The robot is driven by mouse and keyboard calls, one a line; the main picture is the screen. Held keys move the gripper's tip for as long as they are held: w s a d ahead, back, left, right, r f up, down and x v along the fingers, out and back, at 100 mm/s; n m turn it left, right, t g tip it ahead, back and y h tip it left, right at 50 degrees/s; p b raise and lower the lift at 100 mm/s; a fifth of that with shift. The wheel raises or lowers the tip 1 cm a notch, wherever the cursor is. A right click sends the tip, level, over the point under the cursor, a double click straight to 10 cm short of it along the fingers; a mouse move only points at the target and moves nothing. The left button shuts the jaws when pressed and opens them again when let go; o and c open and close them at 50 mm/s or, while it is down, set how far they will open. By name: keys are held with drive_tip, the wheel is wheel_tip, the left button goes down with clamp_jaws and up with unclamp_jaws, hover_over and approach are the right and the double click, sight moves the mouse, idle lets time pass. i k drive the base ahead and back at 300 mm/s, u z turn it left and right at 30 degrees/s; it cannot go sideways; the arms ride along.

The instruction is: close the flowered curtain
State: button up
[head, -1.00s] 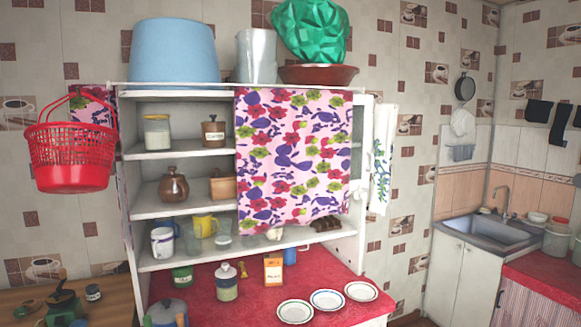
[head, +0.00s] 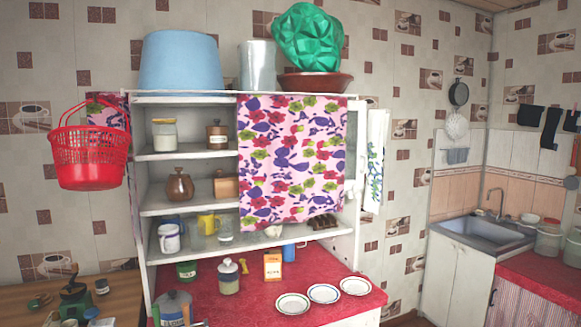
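The flowered curtain (head: 292,160) is pink with red, purple and green flowers. It hangs from the top front edge of the white shelf unit (head: 185,152) and covers the right part of the shelves. The left part is uncovered, with jars and mugs in plain sight. A small piece of similar flowered cloth (head: 105,100) shows at the unit's left side, partly behind the red basket. My gripper is not in view.
A red basket (head: 90,160) hangs left of the unit. Plates (head: 324,293) and jars stand on the red counter (head: 250,310). A sink (head: 482,230) is at right.

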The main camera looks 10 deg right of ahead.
sight(292, 148)
drive_tip(key=z, duration=0.15)
drive_tip(key=i, duration=0.95)
drive_tip(key=u, duration=0.1)
